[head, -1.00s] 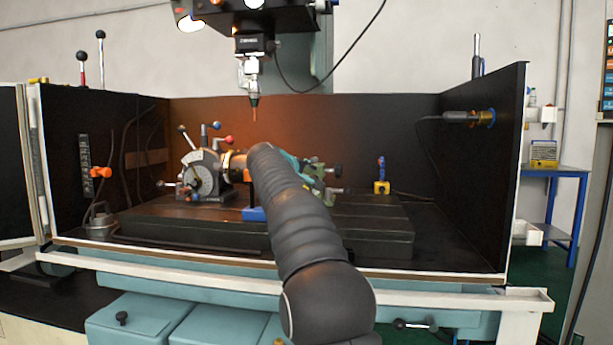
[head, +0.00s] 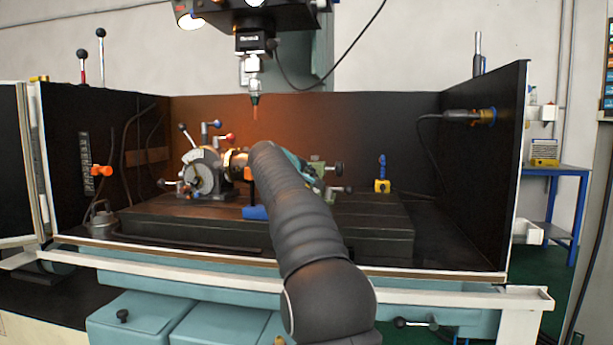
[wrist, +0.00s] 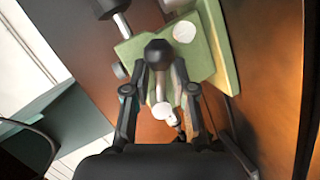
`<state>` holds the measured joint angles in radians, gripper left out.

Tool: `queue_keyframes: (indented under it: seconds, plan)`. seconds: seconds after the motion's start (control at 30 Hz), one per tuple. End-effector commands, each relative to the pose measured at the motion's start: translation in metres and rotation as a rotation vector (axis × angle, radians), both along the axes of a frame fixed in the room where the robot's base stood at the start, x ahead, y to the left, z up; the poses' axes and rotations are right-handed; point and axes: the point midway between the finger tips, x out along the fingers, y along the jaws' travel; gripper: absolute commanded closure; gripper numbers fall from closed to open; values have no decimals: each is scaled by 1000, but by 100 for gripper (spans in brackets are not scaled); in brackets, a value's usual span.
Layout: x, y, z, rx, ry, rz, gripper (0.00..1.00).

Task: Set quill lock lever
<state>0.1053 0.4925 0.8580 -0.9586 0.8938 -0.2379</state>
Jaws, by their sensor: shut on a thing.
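The quill lock lever (wrist: 162,105) shows in the wrist view as a pale metal lever with a black ball knob (wrist: 158,50), in front of a green tailstock body (wrist: 205,40). My gripper (wrist: 160,68) has one finger on each side of this lever near the knob and is shut on it. In the head view my arm hides the gripper and the lever. Part of the green tailstock (head: 318,168) shows just right of my arm, with dark-knobbed handles on its right.
The indexing head (head: 200,172) stands left of my arm on the dark machine table (head: 370,215). A spindle with an orange-tipped tool (head: 255,108) hangs above. A blue block (head: 255,212) lies in front of the indexing head. A yellow-based blue item (head: 382,185) stands at right. Dark panels enclose the table.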

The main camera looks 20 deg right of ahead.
Motion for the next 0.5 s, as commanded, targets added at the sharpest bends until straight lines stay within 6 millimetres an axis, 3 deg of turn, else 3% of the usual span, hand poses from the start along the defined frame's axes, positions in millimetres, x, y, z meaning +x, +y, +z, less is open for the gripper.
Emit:
queue_keyframes:
  seconds: [0.5]
  plan:
    - [2, 3, -15, 291, -187, -8, 100]
